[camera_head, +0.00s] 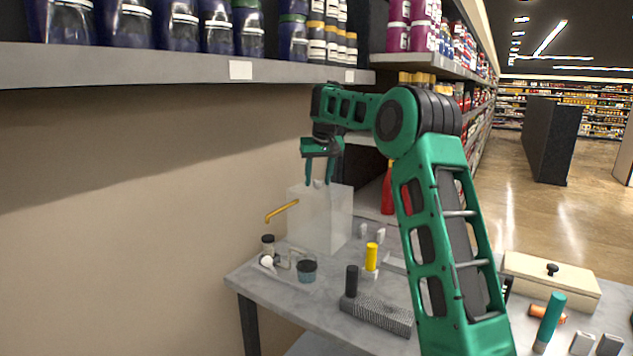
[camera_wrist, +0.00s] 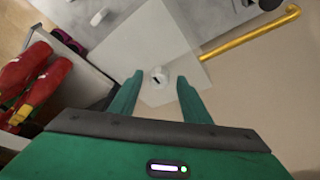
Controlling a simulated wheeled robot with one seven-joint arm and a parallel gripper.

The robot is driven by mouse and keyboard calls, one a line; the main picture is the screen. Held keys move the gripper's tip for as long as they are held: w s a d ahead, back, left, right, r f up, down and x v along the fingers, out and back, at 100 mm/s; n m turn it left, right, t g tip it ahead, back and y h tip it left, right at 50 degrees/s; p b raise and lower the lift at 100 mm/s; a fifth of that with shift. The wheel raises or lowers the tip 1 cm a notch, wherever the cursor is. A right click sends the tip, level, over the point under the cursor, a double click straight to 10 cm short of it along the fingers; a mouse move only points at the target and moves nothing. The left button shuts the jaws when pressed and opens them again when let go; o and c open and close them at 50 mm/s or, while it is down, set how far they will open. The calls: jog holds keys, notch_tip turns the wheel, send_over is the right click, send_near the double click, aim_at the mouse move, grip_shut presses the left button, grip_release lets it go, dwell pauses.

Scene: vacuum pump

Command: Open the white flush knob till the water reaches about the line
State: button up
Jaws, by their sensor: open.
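A pale translucent box-shaped tank (camera_head: 322,228) stands at the back of the grey table, near the wall. A small round white knob with a dark mark (camera_wrist: 159,76) sits on its top, which shows in the wrist view (camera_wrist: 152,42). My gripper (camera_head: 318,183) points down over the tank's top. In the wrist view its two green fingers (camera_wrist: 160,78) are open, one on each side of the knob, with gaps between. I cannot tell how far above the knob the tips are. No water level or line is distinguishable.
A yellow pipe (camera_head: 282,211) sticks out left of the tank. Small jars (camera_head: 307,271), a yellow-topped piece (camera_head: 371,257) and a grey ribbed block (camera_head: 378,314) stand on the table in front. A shelf (camera_head: 180,68) overhangs the wall.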

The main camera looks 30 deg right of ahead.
jog(key=c, duration=1)
jog(key=shift+c, duration=0.2)
jog(key=m, duration=0.1)
jog(key=m+h, duration=0.1)
jog(key=m, duration=0.2)
jog(key=shift+w+a+m+g+h, duration=0.15)
jog(key=shift+a+m+g+h, duration=0.15)
jog(key=shift+h, duration=0.1)
jog(key=m+g+h, duration=0.1)
jog(key=m, duration=0.3)
jog(key=shift+w+a, duration=0.1)
jog(key=shift+w, duration=0.1)
jog(key=m+g, duration=0.1)
jog(key=m, duration=0.2)
jog(key=m+g, duration=0.1)
jog(key=m, duration=0.2)
jog(key=shift+w+r+h, duration=0.15)
jog(key=shift+w+h, duration=0.05)
jog(key=shift+h, duration=0.2)
jog(key=shift+o, duration=0.3)
jog(key=shift+w+m+g, duration=0.1)
jog(key=shift+m+g, duration=0.3)
jog(key=shift+m, duration=0.2)
jog(key=shift+o, duration=0.9)
jog(key=shift+w+r+m, duration=0.2)
jog(key=shift+w+m, duration=0.05)
jog(key=shift+m, duration=0.35)
